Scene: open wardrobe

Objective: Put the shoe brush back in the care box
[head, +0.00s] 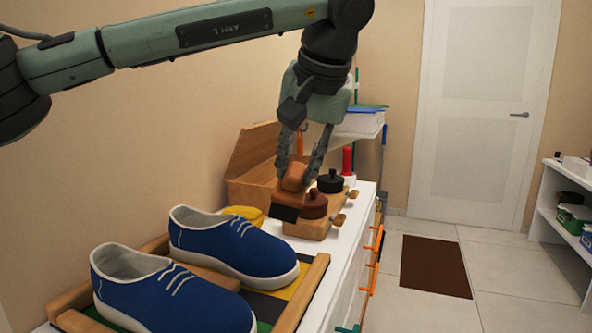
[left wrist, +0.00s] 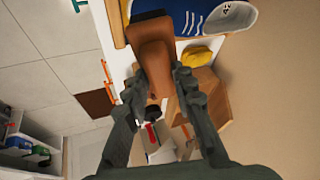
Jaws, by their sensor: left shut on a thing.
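The shoe brush (head: 290,196) has a tan wooden handle and a dark bristle end. My left gripper (head: 302,172) is shut on its handle and holds it tilted, bristles down, above the cabinet top. The brush also shows between the fingers in the left wrist view (left wrist: 152,52). The care box (head: 250,166) is an open wooden box with its lid raised, behind the brush and against the wall. It also shows in the left wrist view (left wrist: 205,98). Its inside is largely hidden. My right gripper is not in view.
Blue shoes (head: 235,245) stand in a wooden-edged tray (head: 300,295) at the front. A wooden block (head: 318,225) holds a brown and a black round pot (head: 330,181). A yellow cloth (head: 243,214) lies near the box. Orange handles (head: 374,240) stick out from the cabinet front.

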